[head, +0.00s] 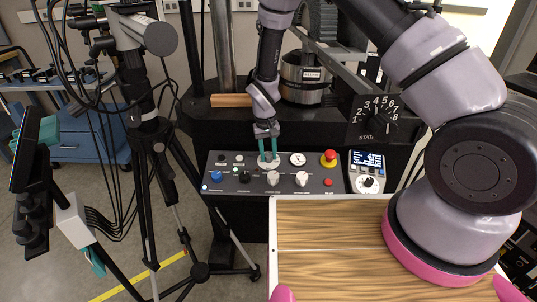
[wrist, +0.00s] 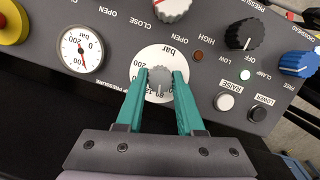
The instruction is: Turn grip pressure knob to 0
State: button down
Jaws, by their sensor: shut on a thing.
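The grip pressure knob (wrist: 160,77) is a small grey knob on a round white dial plate (wrist: 160,55) marked in bar. My gripper (wrist: 160,76) has its two teal fingers closed on either side of this knob. In the head view my gripper (head: 268,157) reaches down to the dial at the back of the panel. The wrist view shows the dial upside down. A dark mark on the knob faces the bottom of that view, near figures that look like 80 and 120. The fingers cover part of the scale, so the exact reading is unclear.
The grey control panel (head: 258,188) also carries a pressure gauge (wrist: 81,50), a red emergency button (head: 328,158), a black knob (wrist: 244,34) and a blue knob (wrist: 299,62). A wooden-topped table (head: 330,250) stands in front. A tripod (head: 150,140) stands at left.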

jog(key=n+h, duration=0.1)
jog(key=n, duration=0.3)
jog(key=shift+a+t, duration=0.15)
jog(key=shift+t, duration=0.15)
jog(key=n, duration=0.4)
jog(key=shift+s+n+t+h, duration=0.1)
jog(key=shift+n+t+h, duration=0.3)
jog(key=n+t, duration=0.1)
jog(key=n, duration=0.3)
jog(key=shift+h, duration=0.3)
jog(key=shift+s+n+t, duration=0.1)
jog(key=shift+n+t, duration=0.4)
jog(key=shift+n, duration=1.4)
jog(key=c, duration=0.5)
grip_release()
